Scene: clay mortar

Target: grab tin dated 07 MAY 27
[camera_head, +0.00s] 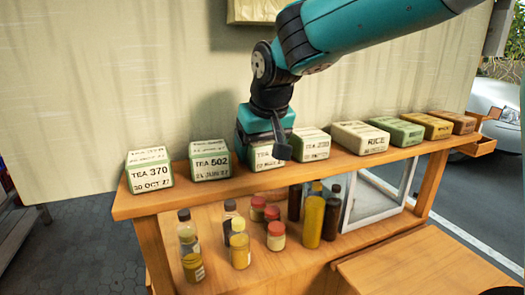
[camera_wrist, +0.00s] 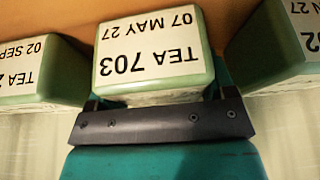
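The tin marked TEA 703 and 07 MAY 27 (camera_wrist: 150,50) is a pale green box with a white label. It fills the middle of the wrist view, upside down. In the head view this tin (camera_head: 264,160) stands on the wooden shelf top, partly hidden by my gripper. My gripper (camera_wrist: 165,100) is at the tin, with one finger by each side. The finger on the right of the wrist view shows a small gap from the tin, so the gripper looks open around it. The fingertips are partly hidden.
Tin TEA 502 (camera_head: 210,161) and a tin dated 02 SEP (camera_wrist: 40,75) stand close on either side. Tin TEA 370 (camera_head: 150,172) is at the left end. A RICE tin (camera_head: 360,138) and others stand right. Bottles and jars (camera_head: 276,236) fill the shelf below.

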